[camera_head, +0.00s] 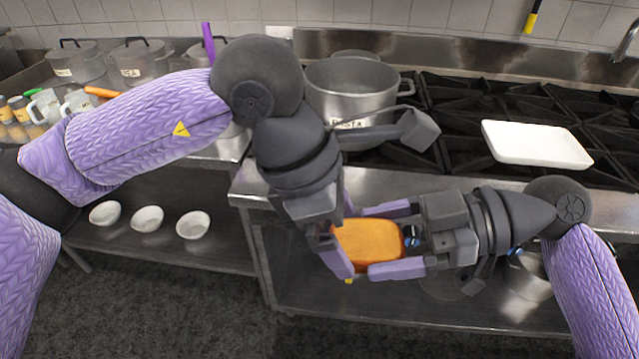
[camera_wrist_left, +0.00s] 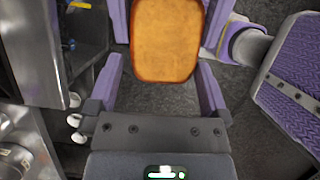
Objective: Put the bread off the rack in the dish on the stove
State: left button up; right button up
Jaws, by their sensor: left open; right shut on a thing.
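The bread (camera_head: 368,245), an orange-brown rounded slab, is held in the air in front of the stove's front edge. My right gripper (camera_head: 388,240) comes in from the right and is shut on it, with one finger along each side. My left gripper (camera_head: 342,248) is open at the bread's left end. In the left wrist view the bread (camera_wrist_left: 166,38) lies ahead, between and just beyond the left fingers; contact with them is unclear. The white rectangular dish (camera_head: 535,146) sits empty on the stove (camera_head: 455,110) at the right. I cannot make out the rack.
A large metal pot (camera_head: 350,88) stands on the stove's left, behind my left wrist. Lidded pots (camera_head: 138,62) and mugs (camera_head: 44,106) stand on the left counter. Several white bowls (camera_head: 147,219) are on the shelf below. A steel ledge (camera_head: 470,183) runs along the stove front.

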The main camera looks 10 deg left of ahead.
pick_arm(q)
jog(key=shift+d+f, duration=0.15)
jog(key=shift+f, duration=0.3)
jog(key=c, duration=0.9)
pick_arm(e)
jog(key=o, duration=0.9)
